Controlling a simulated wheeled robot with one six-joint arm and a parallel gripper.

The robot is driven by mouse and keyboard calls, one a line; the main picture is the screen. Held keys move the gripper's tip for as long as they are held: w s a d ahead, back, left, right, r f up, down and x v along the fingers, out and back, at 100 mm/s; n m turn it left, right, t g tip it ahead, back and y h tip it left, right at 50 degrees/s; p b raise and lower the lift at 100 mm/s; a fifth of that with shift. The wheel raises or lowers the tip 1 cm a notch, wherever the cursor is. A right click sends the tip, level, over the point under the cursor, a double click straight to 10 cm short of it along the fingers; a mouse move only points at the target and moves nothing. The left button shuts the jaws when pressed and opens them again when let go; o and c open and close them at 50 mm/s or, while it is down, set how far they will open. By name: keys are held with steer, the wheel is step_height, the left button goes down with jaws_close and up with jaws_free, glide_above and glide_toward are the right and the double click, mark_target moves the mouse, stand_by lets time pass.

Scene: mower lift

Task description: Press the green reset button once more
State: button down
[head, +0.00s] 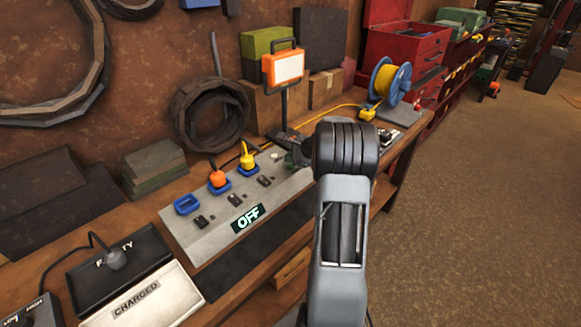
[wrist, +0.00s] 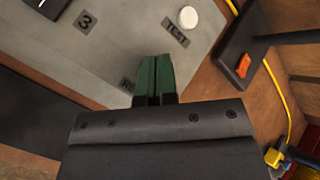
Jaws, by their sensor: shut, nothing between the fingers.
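The grey control panel (head: 210,240) lies on the bench, and its display (head: 248,217) reads OFF. In the wrist view the panel (wrist: 110,50) carries a white round button (wrist: 188,17) beside a TEST label. My gripper (wrist: 155,60) is shut, with its two green fingers together and empty over the panel. I cannot tell whether the fingertips touch the panel. In the head view my gripper (head: 291,150) is at the panel's far right end, mostly behind my arm.
An orange plug (head: 217,178) and a yellow plug (head: 247,160) sit in blue sockets on the panel. An orange work lamp (head: 284,68) stands close behind my gripper. A yellow cable (head: 320,118) runs along the bench. A blue-and-yellow reel (head: 391,80) stands further right.

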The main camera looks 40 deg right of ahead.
mark_target(291, 167)
steer(key=shift+f, duration=0.1)
steer(key=shift+f+b, duration=0.3)
steer(key=shift+b, duration=0.1)
steer(key=shift+f+b, duration=0.4)
stand_by(0.6)
stand_by(0.4)
steer(key=shift+r+p, duration=0.6)
steer(key=shift+r, duration=0.2)
steer(key=shift+r+p, duration=1.95)
steer(key=shift+r, duration=0.6)
